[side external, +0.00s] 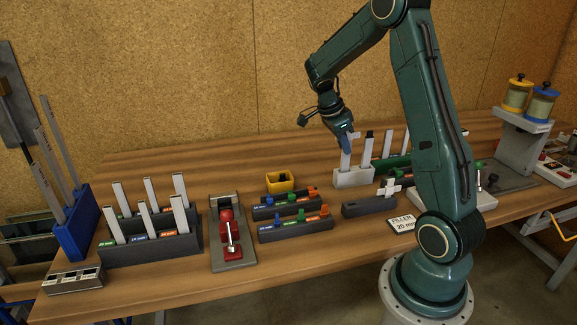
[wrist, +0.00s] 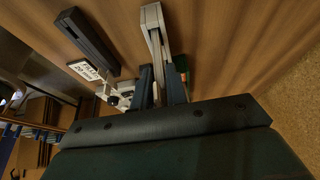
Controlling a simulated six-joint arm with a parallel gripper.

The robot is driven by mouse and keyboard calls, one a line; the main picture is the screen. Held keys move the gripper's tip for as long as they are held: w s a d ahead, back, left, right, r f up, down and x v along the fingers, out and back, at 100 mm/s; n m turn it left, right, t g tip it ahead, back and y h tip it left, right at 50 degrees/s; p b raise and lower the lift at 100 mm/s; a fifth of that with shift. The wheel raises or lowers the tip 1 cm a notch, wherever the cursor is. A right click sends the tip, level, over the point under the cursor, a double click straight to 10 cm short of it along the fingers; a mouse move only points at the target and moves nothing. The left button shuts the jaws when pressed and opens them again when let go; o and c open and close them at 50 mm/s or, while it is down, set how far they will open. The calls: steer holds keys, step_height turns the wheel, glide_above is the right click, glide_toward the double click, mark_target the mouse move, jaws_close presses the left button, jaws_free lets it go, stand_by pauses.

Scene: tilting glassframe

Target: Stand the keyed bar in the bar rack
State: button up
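My gripper (side external: 347,141) points down, with its blue fingers at the top of a pale upright bar (side external: 345,159). This bar stands at the left end of a small white block (side external: 352,179). In the wrist view my gripper (wrist: 161,78) has a finger on either side of a pale bar (wrist: 158,62), and the fingers look closed on it. A second pale bar with a black top (side external: 368,146) stands at the right of the same block. I cannot make out the key on the held bar. Dark racks (side external: 150,248) with several upright pale bars stand on the left.
A blue stand (side external: 72,228) with tall bars is at far left. A red clamp fixture (side external: 229,235), a yellow bin (side external: 280,182) and dark holders with coloured pegs (side external: 296,229) lie between. A low dark block (side external: 369,206) and a filler sign (side external: 402,224) sit in front of the white block.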

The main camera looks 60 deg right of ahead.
steer(key=o, duration=0.3)
steer(key=shift+o, duration=0.2)
steer(key=shift+r, duration=0.15)
steer(key=v, duration=1.3)
steer(key=shift+r, duration=0.25)
steer(key=shift+w+a, duration=0.15)
